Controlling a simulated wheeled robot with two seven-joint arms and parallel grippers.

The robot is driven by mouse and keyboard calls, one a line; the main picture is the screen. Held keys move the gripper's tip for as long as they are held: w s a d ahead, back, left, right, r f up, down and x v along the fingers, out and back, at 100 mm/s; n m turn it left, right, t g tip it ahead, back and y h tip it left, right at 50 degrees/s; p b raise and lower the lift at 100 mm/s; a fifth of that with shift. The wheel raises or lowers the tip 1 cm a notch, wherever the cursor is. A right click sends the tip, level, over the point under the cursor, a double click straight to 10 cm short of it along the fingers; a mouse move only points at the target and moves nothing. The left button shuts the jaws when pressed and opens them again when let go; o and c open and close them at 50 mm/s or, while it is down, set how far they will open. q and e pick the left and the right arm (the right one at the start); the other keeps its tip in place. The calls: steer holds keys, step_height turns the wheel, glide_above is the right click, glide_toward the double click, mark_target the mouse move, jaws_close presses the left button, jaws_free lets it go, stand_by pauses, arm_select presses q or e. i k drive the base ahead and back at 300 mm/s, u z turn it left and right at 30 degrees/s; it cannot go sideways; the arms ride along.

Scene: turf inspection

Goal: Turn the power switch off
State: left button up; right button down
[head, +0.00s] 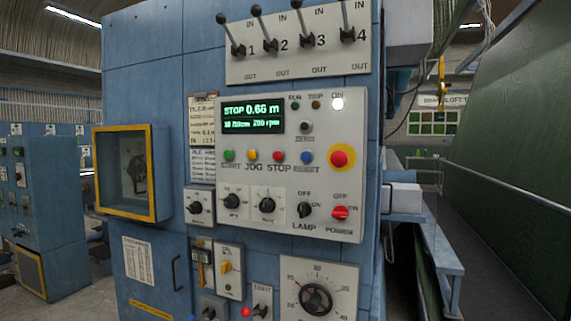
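The power switch (340,213) is a red rotary knob at the lower right of the white control panel (318,190) in the head view. "OFF" is printed above it and "POWER" below it. Its grip appears to lie roughly sideways, not pointing up at "OFF"; the knob is too small to be certain. The green display (253,119) is lit and reads "STOP 0.66 m". The round lamp (337,104) at the panel's upper right glows white. Neither of my grippers is in view, and nothing covers the switch.
A black lamp switch (305,210) sits just left of the power switch. A red button on a yellow ring (340,158) is above it. Several levers (300,45) stick out above the panel. A yellow-framed box (126,173) protrudes at left.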

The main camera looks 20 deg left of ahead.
mark_target(340, 213)
steer(key=u, duration=1.15)
steer(key=k, duration=0.65)
steer(key=z, duration=1.1)
steer(key=i, duration=0.5)
steer(key=z, duration=0.05)
